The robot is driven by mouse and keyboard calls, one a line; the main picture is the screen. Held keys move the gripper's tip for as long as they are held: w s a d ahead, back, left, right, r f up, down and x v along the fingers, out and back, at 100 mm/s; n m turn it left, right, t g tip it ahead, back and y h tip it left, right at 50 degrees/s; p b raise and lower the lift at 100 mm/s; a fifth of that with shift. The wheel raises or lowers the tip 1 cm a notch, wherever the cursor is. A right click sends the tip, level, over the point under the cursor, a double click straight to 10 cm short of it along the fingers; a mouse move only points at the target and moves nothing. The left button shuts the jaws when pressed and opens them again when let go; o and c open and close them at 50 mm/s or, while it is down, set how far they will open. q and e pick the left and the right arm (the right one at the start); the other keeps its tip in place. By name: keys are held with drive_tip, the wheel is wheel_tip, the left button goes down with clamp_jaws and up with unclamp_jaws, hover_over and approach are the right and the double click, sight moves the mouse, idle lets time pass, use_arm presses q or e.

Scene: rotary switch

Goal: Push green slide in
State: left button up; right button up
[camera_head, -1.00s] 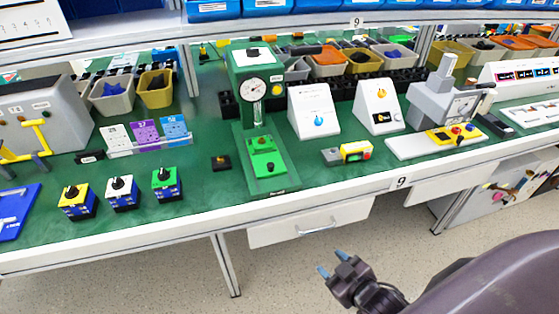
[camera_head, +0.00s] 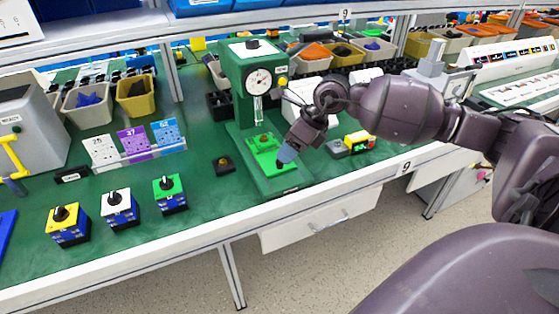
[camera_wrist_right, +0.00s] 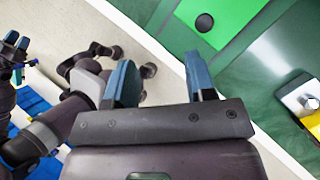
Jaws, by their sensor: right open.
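The green slide (camera_head: 265,158) is a bright green plate at the foot of the green press (camera_head: 246,90), below its dial gauge. My right gripper (camera_head: 286,154) is at the slide's front right side, pointing down, open and empty. My fingers partly cover the slide, and I cannot tell whether they touch it. In the right wrist view the slide (camera_wrist_right: 228,14) with a black knob lies beyond my two blue fingertips (camera_wrist_right: 163,78). My left gripper (camera_wrist_right: 16,42) shows at that view's left edge, with its small blue tips apart.
Three small switch boxes (camera_head: 120,209) stand along the left front of the bench. A box with a yellow top (camera_head: 360,140) stands to the right. White sloped boxes are partly hidden behind my right arm.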

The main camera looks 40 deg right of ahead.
drive_tip(key=w+d+r+h, duration=0.2)
drive_tip(key=d+h, duration=0.1)
drive_tip(key=d, duration=0.1)
drive_tip(key=shift+y, duration=0.3)
drive_tip(key=b+x, duration=0.2)
drive_tip(key=x, duration=0.7)
drive_tip(key=shift+a+f, duration=0.2)
drive_tip(key=shift+f, duration=0.05)
drive_tip(key=shift+a+f+n+b, duration=0.1)
drive_tip(key=shift+f+n+b, duration=0.15)
drive_tip(key=shift+n+b, duration=0.05)
drive_tip(key=shift+w+f, duration=0.15)
use_arm(q)
wheel_tip(320, 180, down, 2)
drive_tip(key=shift+a+f, duration=0.1)
drive_tip(key=shift+f, duration=0.25)
use_arm(e)
clamp_jaws()
